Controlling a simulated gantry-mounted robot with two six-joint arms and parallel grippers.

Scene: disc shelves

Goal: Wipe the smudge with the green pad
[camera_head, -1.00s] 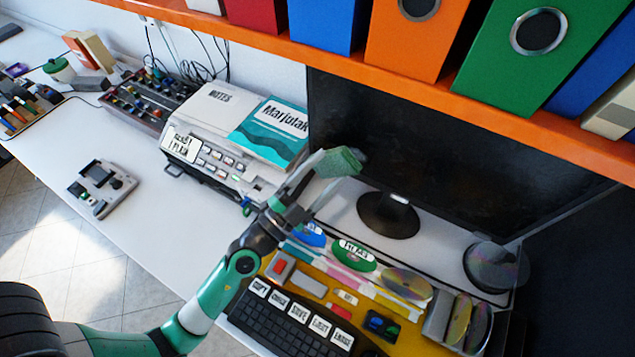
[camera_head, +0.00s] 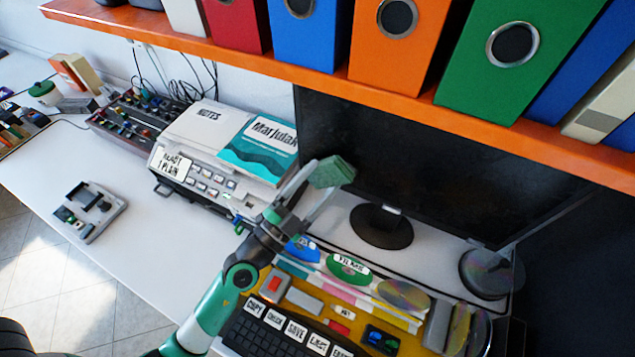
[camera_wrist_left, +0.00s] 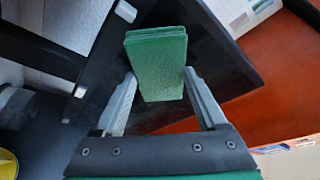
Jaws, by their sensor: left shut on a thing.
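The green pad (camera_head: 335,171) is a small thick block. My left gripper (camera_head: 318,182) is shut on it and holds it up, tilted, in front of the left part of the dark monitor screen (camera_head: 430,160). In the left wrist view the pad (camera_wrist_left: 157,65) sits between the two grey fingers, with the screen (camera_wrist_left: 205,55) behind it. I cannot tell whether the pad touches the screen. No smudge stands out clearly on the dark screen. My right gripper is not in view.
An orange shelf (camera_head: 300,75) with binders runs above the monitor. The monitor stand (camera_head: 381,225), a keyboard (camera_head: 268,335) and several discs lie below the pad. A white machine with a teal book (camera_head: 258,150) stands to the left.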

